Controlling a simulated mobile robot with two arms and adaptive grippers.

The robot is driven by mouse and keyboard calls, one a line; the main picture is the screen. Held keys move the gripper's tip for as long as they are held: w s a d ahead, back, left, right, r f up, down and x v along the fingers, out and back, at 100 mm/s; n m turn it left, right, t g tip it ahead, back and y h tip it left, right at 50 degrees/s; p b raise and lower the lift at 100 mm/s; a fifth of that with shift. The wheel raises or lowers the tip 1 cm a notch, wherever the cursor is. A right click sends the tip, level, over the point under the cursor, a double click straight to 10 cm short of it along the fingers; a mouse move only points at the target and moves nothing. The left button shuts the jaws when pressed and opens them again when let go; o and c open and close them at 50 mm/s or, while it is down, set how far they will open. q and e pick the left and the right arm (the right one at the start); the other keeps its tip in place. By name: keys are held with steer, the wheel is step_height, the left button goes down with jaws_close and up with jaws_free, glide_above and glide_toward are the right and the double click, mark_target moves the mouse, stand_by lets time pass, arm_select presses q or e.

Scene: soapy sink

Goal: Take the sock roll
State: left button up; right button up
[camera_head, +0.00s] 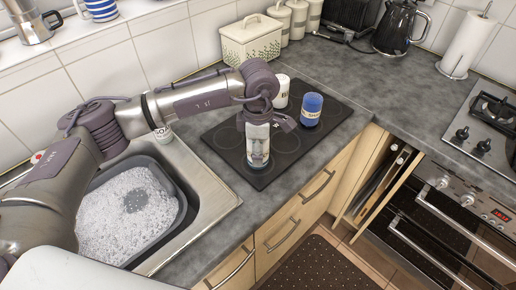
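I cannot pick out a sock roll for certain in the head view. My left gripper (260,124) points down over the dark hob, at the top of a clear jar with a white label (258,150). Its fingers overlap the jar's upper part, and I cannot tell whether they grip it. A blue container (311,109) stands to the right of the gripper. A white container (282,92) stands just behind it, partly hidden by my arm. My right gripper is not in view.
A grey basin of suds (125,215) sits in the steel sink, with a dark round patch in the foam. A cream bread bin (250,40), canisters, a black kettle (398,27) and a paper towel roll (468,45) line the back. The counter right of the hob is clear.

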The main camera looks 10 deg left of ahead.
arm_select(q)
steer(key=shift+r, duration=0.15)
steer(key=shift+w+r, duration=0.1)
steer(key=shift+r, duration=0.2)
steer(key=r, duration=0.1)
steer(key=d+r+b, duration=0.1)
steer(key=r+b, duration=0.1)
steer(key=shift+s+d+r, duration=0.15)
steer(key=shift+s+r, duration=0.15)
steer(key=shift+r, duration=0.05)
steer(key=s+d+r+b, duration=0.3)
steer(key=d+r, duration=0.3)
steer(key=d, duration=0.3)
steer(key=shift+s+d+r, duration=0.25)
steer(key=shift+s, duration=0.15)
steer(key=shift+r+p, duration=0.3)
steer(key=shift+r, duration=0.45)
